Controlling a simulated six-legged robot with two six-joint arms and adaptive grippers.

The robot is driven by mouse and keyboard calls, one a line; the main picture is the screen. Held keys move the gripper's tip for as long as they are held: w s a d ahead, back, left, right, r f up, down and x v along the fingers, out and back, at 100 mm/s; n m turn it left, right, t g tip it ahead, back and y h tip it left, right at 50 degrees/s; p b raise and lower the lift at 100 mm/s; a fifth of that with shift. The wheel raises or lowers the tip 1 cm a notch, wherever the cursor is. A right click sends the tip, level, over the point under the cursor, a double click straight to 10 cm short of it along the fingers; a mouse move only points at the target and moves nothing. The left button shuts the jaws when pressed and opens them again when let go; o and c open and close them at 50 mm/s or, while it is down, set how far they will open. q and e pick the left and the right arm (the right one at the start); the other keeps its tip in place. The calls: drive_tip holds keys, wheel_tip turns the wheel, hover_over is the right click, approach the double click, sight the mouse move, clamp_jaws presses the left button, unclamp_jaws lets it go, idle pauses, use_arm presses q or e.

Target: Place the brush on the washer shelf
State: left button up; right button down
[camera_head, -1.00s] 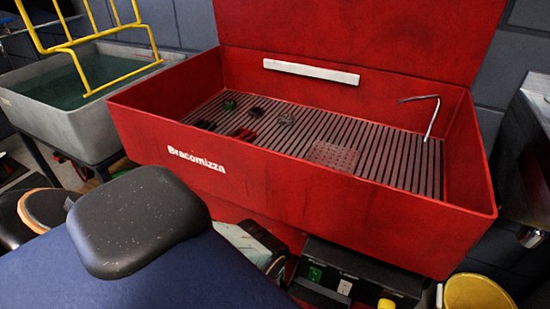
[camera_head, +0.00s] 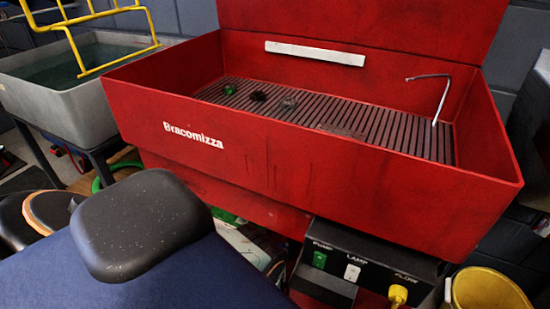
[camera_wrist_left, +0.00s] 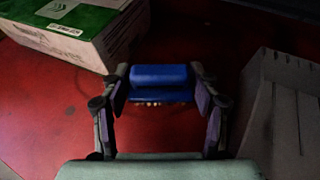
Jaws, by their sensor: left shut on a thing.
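The red parts washer (camera_head: 330,170) fills the middle of the head view, with a slatted grate inside and a white bar on its back wall. My left gripper (camera_wrist_left: 162,95) shows only in the left wrist view. Its fingers are on either side of a blue brush (camera_wrist_left: 160,76) with a row of pale bristles below the blue part, and it is shut on it. Beyond the brush lies a red surface (camera_wrist_left: 50,110), which looks like a shelf; I cannot tell whether the brush touches it. My right gripper is not in view.
A green and white box (camera_wrist_left: 75,25) stands left of the gripper and a grey block (camera_wrist_left: 285,115) stands right of it. The head view shows a switch box (camera_head: 365,268), a yellow bucket (camera_head: 490,290) and a grey water tank (camera_head: 70,95).

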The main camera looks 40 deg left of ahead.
use_arm(q)
drive_tip(key=shift+f, duration=0.1)
drive_tip(key=o, duration=1.1)
drive_tip(key=shift+o, duration=0.2)
drive_tip(key=shift+w, duration=0.1)
drive_tip(key=p+v, duration=0.6)
drive_tip(key=v, duration=0.5)
drive_tip(key=shift+p, duration=0.3)
drive_tip(key=shift+s+d+r, duration=0.35)
drive_tip(key=shift+s, duration=0.05)
drive_tip(key=shift+o, duration=0.4)
